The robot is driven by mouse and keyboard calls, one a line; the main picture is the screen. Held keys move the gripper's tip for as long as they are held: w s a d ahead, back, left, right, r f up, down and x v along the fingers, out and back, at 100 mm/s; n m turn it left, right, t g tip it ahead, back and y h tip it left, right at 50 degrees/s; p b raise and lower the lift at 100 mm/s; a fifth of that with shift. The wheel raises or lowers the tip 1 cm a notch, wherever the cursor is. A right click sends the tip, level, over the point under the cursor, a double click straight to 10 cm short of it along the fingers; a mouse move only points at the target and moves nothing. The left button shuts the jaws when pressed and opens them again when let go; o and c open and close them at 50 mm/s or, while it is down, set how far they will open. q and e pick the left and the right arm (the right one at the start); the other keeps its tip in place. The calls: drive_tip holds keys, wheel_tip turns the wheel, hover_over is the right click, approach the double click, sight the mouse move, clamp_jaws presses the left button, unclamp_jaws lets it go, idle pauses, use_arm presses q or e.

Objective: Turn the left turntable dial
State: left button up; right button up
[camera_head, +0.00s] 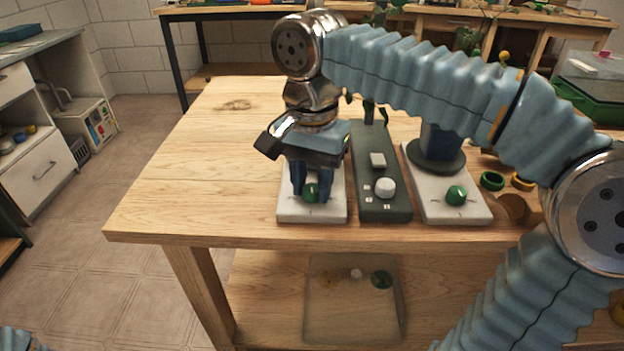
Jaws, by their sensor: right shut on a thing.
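The left turntable (290,213) is a pale slab near the front edge of the wooden table, with a green dial (311,192) at its front. My right gripper (312,197) points down over this turntable, its dark fingers on either side of the green dial and shut on it. The gripper body and wrist hide the back of the left turntable. My left gripper is not in view; only a bit of blue sleeve shows at the bottom left corner.
A dark grey panel (372,210) with a white knob (385,187) stands just right of the left turntable. Beyond it is another pale turntable (440,211) with a green dial (456,195) and a dark pot. Green and orange rings lie farther right. The table's left side is clear.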

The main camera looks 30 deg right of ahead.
drive_tip(key=n+p, duration=0.1)
drive_tip(key=n, duration=0.5)
drive_tip(key=shift+n, duration=0.4)
drive_tip(key=n, duration=0.5)
drive_tip(key=shift+n, duration=0.3)
drive_tip(key=n, duration=0.5)
drive_tip(key=o, duration=1)
drive_tip(key=shift+o, duration=0.2)
